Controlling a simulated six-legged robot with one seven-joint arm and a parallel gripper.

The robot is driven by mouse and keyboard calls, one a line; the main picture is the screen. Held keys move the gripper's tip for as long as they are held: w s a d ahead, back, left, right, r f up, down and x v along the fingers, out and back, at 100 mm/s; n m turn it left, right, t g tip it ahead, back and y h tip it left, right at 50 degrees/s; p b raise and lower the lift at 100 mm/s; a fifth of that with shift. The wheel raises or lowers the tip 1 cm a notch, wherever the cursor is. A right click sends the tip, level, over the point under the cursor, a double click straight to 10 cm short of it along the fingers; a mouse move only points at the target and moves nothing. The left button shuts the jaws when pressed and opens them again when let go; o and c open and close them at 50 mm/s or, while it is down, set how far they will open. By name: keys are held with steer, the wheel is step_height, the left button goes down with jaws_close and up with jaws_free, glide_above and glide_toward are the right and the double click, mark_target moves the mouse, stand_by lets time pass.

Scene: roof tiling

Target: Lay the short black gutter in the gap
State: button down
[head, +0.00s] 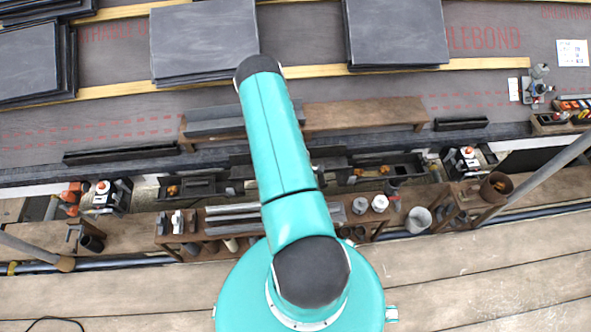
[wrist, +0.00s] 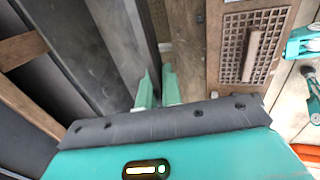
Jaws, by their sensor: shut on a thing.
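In the wrist view, my gripper (wrist: 159,88) has its two pale green fingers close together on the thin edge of a dark channel piece (wrist: 150,35), which I take for the short black gutter; most of it is hidden. In the head view, my teal arm covers the gripper. Dark gutter parts show on both sides of the arm, one to its right (head: 331,165). Black gutter lengths lie along the eave at left (head: 190,186) and right (head: 392,165). The arm hides the stretch between them, so I cannot tell the gap's exact edges or whether the piece is seated.
A wooden bench (head: 365,115) with a grey length on it stands on the roof. Loose black pieces lie at left (head: 120,154) and right (head: 461,123). Slate stacks (head: 205,40) lie above. A rack (head: 215,225) with grey pipes and cans stands below the eave. Slanted poles (head: 540,178) flank the area.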

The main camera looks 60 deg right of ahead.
step_height(320, 180, down, 11)
stand_by(1.0)
steer(key=shift+r, duration=0.3)
stand_by(0.5)
steer(key=shift+f, duration=0.1)
stand_by(1.0)
steer(key=c, duration=1.1)
jaws_free()
steer(key=shift+r, duration=4.5)
